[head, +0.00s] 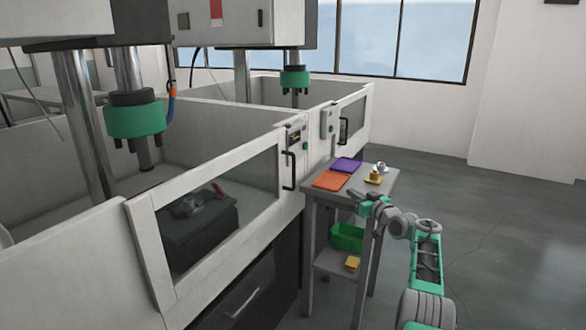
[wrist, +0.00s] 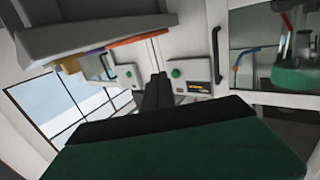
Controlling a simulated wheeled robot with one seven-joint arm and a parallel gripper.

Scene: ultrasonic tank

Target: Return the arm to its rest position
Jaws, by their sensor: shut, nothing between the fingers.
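My arm reaches in from the lower right of the head view, bent toward the small grey side table (head: 386,187). My gripper (head: 354,193) is shut and empty, in front of the table's near edge as the picture shows it. In the wrist view the dark gripper fingers (wrist: 158,88) are together, pointing toward the white machine front with its control boxes. Whether the gripper touches the table edge I cannot tell.
On the table lie an orange pad (head: 331,180), a purple pad (head: 346,164) and small metal and yellow parts (head: 374,177). A green bin (head: 347,237) and a yellow block (head: 352,263) sit below. The machine tank (head: 215,160) stands left. Floor at right is clear.

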